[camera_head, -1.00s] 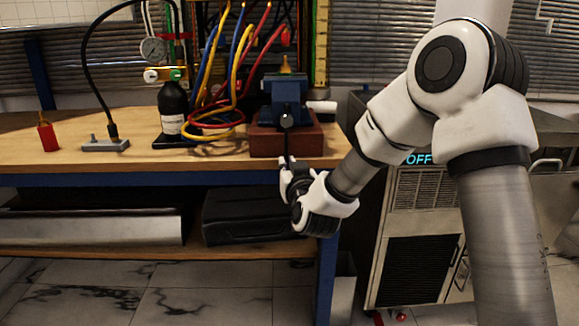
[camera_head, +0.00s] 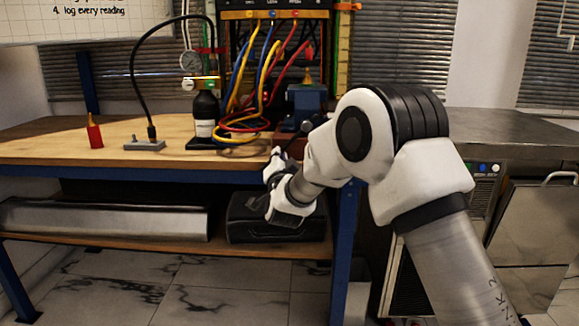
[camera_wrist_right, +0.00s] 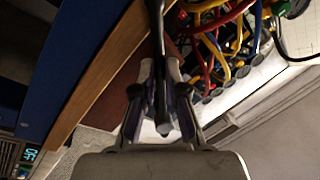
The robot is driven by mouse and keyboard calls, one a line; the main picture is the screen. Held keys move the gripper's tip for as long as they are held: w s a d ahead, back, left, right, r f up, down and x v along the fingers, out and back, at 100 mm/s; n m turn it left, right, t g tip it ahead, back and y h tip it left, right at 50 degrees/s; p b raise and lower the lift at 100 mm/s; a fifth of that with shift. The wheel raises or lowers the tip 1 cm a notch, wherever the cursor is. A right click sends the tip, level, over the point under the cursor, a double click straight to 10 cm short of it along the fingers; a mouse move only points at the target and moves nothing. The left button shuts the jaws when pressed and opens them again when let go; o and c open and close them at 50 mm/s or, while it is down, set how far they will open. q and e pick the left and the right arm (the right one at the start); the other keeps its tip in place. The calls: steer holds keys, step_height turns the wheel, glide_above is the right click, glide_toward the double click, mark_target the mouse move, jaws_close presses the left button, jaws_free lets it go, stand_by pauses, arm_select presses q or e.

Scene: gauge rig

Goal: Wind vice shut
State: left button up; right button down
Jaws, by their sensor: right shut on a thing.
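The blue vice (camera_head: 305,97) stands on a reddish-brown block (camera_head: 290,135) at the right end of the wooden workbench. Its front is partly hidden by my right arm. My right gripper (camera_head: 277,156) is at the bench's front edge, below and left of the vice. In the right wrist view, my right gripper (camera_wrist_right: 159,74) is shut on a dark bar, the vice handle (camera_wrist_right: 158,35), which runs between the fingers. The far end of the handle is hard to make out. The vice jaws are too small and covered to judge their gap. My left gripper is not in view.
Coloured hoses (camera_head: 262,85) hang and coil left of the vice. A black bottle (camera_head: 206,112), a grey base with a curved black cable (camera_head: 145,145) and a red bottle (camera_head: 95,133) stand further left. A black case (camera_head: 250,220) lies on the lower shelf.

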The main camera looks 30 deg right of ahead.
steer(key=shift+w+a+r+m, duration=0.2)
steer(key=shift+a+m, duration=0.1)
steer(key=shift+m, duration=0.2)
steer(key=shift+w+a+r+m, duration=0.15)
steer(key=shift+a+m, duration=0.15)
steer(key=shift+m, duration=0.2)
steer(key=r+m, duration=0.1)
steer(key=a+r+m+h, duration=0.1)
steer(key=m, duration=0.1)
steer(key=r+m, duration=0.1)
steer(key=shift+w+a+r, duration=0.1)
steer(key=shift+w+a, duration=0.2)
steer(key=c, duration=1.5)
jaws_free()
steer(key=shift+s+a+r+m, duration=0.1)
steer(key=shift+s+r+m, duration=0.1)
steer(key=shift+m, duration=0.1)
steer(key=shift+o, duration=1.4)
steer(key=v, duration=1.1)
steer(key=shift+s+a+f, duration=0.25)
